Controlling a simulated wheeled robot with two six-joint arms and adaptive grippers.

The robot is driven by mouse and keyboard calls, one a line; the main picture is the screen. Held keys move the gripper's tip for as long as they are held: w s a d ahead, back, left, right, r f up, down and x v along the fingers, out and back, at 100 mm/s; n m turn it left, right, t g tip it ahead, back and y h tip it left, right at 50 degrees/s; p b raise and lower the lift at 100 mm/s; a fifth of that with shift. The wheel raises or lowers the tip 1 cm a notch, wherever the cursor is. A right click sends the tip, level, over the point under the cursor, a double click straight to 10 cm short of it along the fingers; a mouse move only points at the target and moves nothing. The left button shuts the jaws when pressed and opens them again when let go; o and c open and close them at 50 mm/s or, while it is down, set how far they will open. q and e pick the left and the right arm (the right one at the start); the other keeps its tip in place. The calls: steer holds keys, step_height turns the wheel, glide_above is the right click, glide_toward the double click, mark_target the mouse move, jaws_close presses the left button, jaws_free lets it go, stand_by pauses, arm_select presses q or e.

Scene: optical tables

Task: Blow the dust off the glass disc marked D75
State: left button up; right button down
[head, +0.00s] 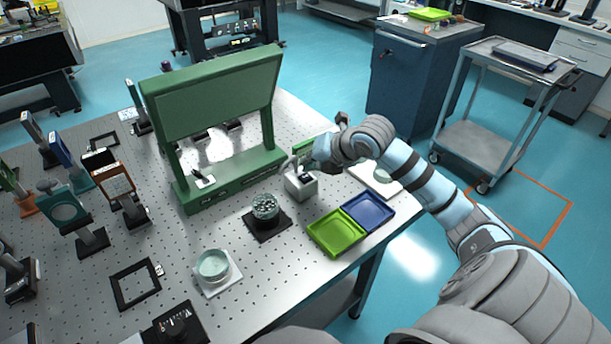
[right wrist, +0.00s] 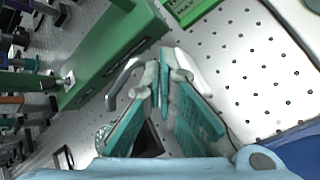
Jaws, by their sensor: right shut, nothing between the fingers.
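A round glass disc (head: 213,266) lies on a white square pad near the front of the perforated table. A speckled round glass piece (head: 265,207) sits on a black square base behind it. Another pale round piece (head: 382,178) lies on a white pad at the right edge. I cannot read a D75 mark on any of them. My right gripper (head: 298,164) is above a small white box (head: 301,186); in the right wrist view its teal-padded fingers (right wrist: 163,82) are shut and empty. A bent grey tube (right wrist: 122,82) shows beside the fingers. My left gripper is out of view.
A green frame (head: 225,178) stands behind the white box. A green tray (head: 334,233) and a blue tray (head: 369,211) lie to the right. Several mounted optics crowd the left side. A black square frame (head: 135,285) lies at the front left.

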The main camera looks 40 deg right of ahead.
mark_target(309, 175)
steer(key=shift+f, duration=0.1)
stand_by(0.7)
steer(key=shift+f+b, duration=0.35)
steer(key=shift+b, duration=0.05)
steer(key=shift+f+b, duration=0.4)
steer(key=shift+f, duration=0.05)
stand_by(0.4)
steer(key=shift+r, duration=0.1)
steer(key=shift+r+p, duration=0.65)
steer(key=shift+r, duration=0.15)
step_height(309, 175, up, 5)
steer(key=p, duration=0.4)
steer(key=shift+r, duration=0.1)
stand_by(0.4)
